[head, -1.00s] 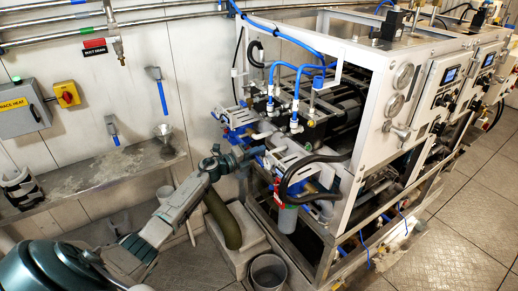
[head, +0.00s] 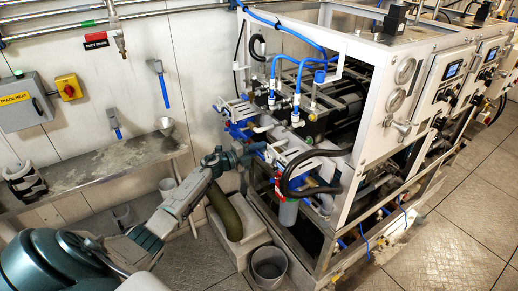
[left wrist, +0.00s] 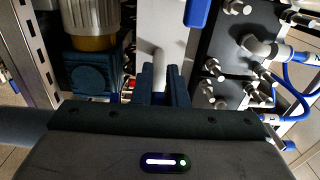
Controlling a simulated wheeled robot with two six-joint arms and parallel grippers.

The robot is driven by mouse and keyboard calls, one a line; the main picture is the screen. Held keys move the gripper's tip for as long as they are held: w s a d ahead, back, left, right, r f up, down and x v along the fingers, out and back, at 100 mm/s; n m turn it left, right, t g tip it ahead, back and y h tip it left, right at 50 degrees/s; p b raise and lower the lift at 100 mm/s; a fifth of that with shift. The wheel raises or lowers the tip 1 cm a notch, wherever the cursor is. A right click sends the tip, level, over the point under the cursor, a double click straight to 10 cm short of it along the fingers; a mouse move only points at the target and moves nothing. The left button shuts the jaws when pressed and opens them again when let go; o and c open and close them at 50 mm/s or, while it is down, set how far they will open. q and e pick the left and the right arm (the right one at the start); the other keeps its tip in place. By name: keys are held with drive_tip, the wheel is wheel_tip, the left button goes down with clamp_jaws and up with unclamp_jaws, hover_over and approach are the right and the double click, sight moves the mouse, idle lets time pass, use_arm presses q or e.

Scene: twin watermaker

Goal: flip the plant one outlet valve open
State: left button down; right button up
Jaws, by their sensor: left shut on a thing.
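My left gripper (head: 257,148) is at the near left side of the white-framed watermaker rack (head: 372,160), beside its blue and grey valve pipework. In the left wrist view my left gripper (left wrist: 159,82) has its dark fingers close on both sides of a pale grey bar (left wrist: 158,62), and it is shut on that bar. I cannot tell for sure whether the bar is the outlet valve's handle. A blue handle (left wrist: 197,12) shows above and to the right of the fingers, apart from them. My right gripper is in neither view.
Blue hoses (head: 297,68) and a black hose (head: 310,157) run close to the gripper. A filter housing (head: 288,210) hangs below it. A grey bucket (head: 268,266) stands on the floor. A wall ledge (head: 95,170) lies to the left; floor at the right is clear.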

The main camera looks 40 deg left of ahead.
use_arm(q)
drive_tip(key=c, duration=1.7)
unclamp_jaws()
drive_tip(key=shift+f, duration=0.1)
drive_tip(key=shift+b+v, duration=2.15)
drive_tip(key=shift+v, duration=3.25)
drive_tip(key=shift+f, duration=0.15)
